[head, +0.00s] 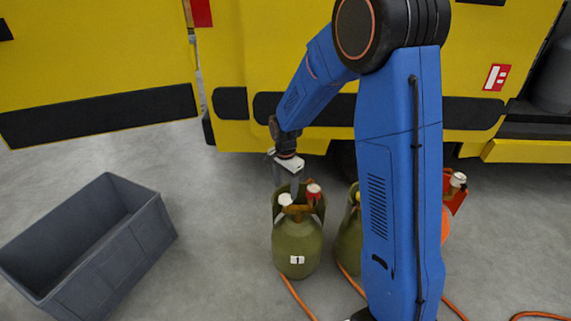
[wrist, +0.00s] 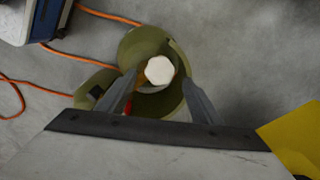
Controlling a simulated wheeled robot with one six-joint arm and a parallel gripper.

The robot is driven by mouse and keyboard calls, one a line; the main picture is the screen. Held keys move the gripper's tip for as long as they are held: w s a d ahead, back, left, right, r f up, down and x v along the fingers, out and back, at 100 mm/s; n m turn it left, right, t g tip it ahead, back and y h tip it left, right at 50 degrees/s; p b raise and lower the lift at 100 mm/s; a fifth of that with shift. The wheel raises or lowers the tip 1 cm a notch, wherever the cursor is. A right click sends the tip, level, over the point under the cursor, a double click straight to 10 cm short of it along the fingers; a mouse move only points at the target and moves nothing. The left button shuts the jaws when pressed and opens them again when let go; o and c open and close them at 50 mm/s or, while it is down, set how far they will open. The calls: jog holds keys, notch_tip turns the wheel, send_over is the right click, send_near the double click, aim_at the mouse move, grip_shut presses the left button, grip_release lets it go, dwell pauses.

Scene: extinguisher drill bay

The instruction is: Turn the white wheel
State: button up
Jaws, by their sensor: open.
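The white wheel (head: 285,199) sits on top of the olive-green gas cylinder (head: 297,252) labelled 1, inside its collar. My gripper (head: 284,184) is above the cylinder, pointing down. In the wrist view the white wheel (wrist: 159,70) shows between the two fingertips of my gripper (wrist: 159,77), which are open with a gap on each side. I cannot tell whether the fingertips are level with the wheel or above it.
A second green cylinder (head: 348,243) stands close on the right, partly behind my arm. Orange hoses (head: 297,298) run over the floor. A grey crate (head: 118,255) is at the left. A yellow vehicle (head: 290,60) stands behind. Floor between crate and cylinder is clear.

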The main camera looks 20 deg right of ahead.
aim_at(286, 198)
notch_tip(286, 198, up, 13)
jog(key=shift+r, duration=0.2)
dwell(0.4)
jog(key=s+d+r+n+t, duration=0.1)
jog(key=s+d+r+n, duration=0.15)
jog(key=s+r, duration=0.4)
jog(key=s+d+r+n+t, duration=0.1)
jog(key=s+d+r+n, duration=0.15)
jog(key=s, duration=0.65)
jog(key=s+d+n+t, duration=0.2)
jog(key=s+n, duration=0.5)
jog(key=s, duration=1.1)
jog(key=shift+s+r+n+t, duration=0.2)
jog(key=shift+r+n+t, duration=0.05)
jog(key=shift+n+t, duration=0.15)
